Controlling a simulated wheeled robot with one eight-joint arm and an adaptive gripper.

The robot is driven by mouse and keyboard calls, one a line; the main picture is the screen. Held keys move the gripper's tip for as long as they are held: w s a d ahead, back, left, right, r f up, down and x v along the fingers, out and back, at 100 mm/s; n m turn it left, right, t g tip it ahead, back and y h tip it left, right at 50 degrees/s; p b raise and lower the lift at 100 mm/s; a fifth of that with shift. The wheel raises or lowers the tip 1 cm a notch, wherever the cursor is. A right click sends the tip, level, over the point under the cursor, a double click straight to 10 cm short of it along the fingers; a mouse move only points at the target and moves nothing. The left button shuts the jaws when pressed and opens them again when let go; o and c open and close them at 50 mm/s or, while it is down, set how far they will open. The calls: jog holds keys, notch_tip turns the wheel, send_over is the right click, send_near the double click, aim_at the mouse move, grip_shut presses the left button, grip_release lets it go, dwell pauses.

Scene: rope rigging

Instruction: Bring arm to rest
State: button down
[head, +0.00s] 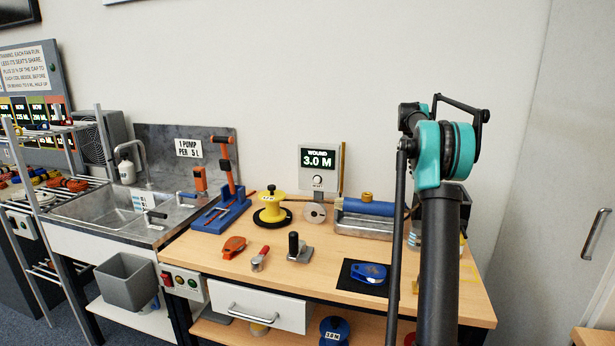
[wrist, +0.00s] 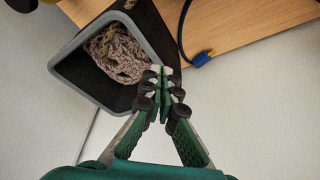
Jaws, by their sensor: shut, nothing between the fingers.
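My arm (head: 440,240) rises at the right of the head view, with its teal joint above the right end of the workbench (head: 235,285). My gripper (wrist: 162,75) shows in the wrist view, shut and empty. Its fingertips overlap the right rim of a dark grey box (wrist: 66,68) in that picture; I cannot tell whether they touch it. The box holds a coil of tan and pinkish rope (wrist: 120,55). In the head view my arm hides the gripper and part of that corner.
A blue clip (head: 369,272) lies on a black mat. A display (head: 318,160) reads "WOUND 3.0 M". A yellow spool (head: 271,212), a blue press (head: 222,208) and a blue roller (head: 368,207) stand along the bench back. A sink (head: 115,212) is left. A blue-ended cable (wrist: 203,58) shows in the wrist view.

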jog(key=s+a+f+n, duration=0.3)
jog(key=s+a, duration=0.3)
jog(key=s, duration=0.5)
jog(key=s+a+f+n+t+y, duration=0.1)
jog(key=s+a+f+n, duration=0.2)
jog(key=s, duration=0.9)
jog(key=s+a+f+n+t+y, duration=0.1)
jog(key=s+a+f+n, duration=0.1)
jog(key=s+a+f, duration=0.6)
jog(key=shift+s+a+n, duration=0.2)
jog(key=shift+s+a, duration=0.35)
jog(key=shift+s, duration=0.3)
jog(key=shift+s+a+n, duration=0.2)
jog(key=shift+s+a, duration=0.3)
jog(key=shift+s, duration=0.35)
jog(key=s+a+f+n, duration=0.1)
jog(key=s+f, duration=0.3)
jog(key=s, duration=0.4)
jog(key=s+a+f+n+y, duration=0.1)
jog(key=s+a+f+n, duration=0.1)
jog(key=s+f, duration=0.3)
jog(key=s+a, duration=0.1)
jog(key=s, duration=0.2)
jog(key=shift+f, duration=0.15)
